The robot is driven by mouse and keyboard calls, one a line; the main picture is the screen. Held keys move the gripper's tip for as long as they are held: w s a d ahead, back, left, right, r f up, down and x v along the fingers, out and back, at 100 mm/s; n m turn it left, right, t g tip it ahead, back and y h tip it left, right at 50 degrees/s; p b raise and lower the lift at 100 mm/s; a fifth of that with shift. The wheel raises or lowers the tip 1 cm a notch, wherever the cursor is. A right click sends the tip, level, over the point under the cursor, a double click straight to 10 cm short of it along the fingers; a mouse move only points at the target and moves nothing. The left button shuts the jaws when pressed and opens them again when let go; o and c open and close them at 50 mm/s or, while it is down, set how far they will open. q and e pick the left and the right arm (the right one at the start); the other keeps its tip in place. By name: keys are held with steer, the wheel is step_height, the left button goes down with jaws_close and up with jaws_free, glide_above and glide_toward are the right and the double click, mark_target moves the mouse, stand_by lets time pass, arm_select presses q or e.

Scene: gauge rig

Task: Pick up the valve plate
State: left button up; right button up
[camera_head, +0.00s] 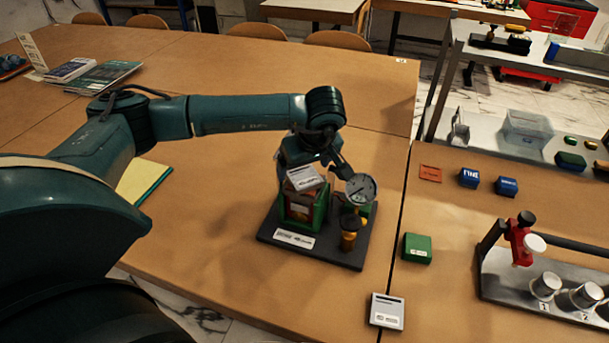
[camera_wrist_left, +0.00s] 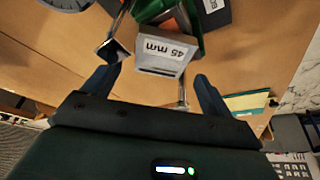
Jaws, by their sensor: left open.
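A pale grey plate (camera_head: 306,178), likely the valve plate, sits tilted at the top of a green frame (camera_head: 300,212) on the dark gauge rig base (camera_head: 344,252). My left gripper (camera_head: 322,163) is just above and behind the plate in the head view. Its blue fingers (camera_wrist_left: 155,88) stand apart in the wrist view, with no visible grip on the plate. My right gripper is not in view.
A round gauge (camera_head: 361,189) and a brass-coloured fitting (camera_head: 349,232) stand close beside the frame. A similar grey block (camera_head: 386,311) lies near the table's front edge, with a green box (camera_head: 417,248) behind it. A rack with metal cylinders (camera_head: 545,286) stands at right.

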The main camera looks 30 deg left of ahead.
mark_target(303, 175)
arm_select(q)
steer(key=shift+x, duration=0.95)
steer(key=shift+f+b, duration=0.2)
steer(key=shift+b, duration=0.1)
steer(key=c, duration=1.2)
steer(key=shift+r+p, duration=0.4)
steer(key=shift+r, duration=0.1)
steer(key=shift+c, duration=0.2)
step_height(303, 175, up, 9)
steer(key=b, duration=0.1)
steer(key=shift+r, duration=0.25)
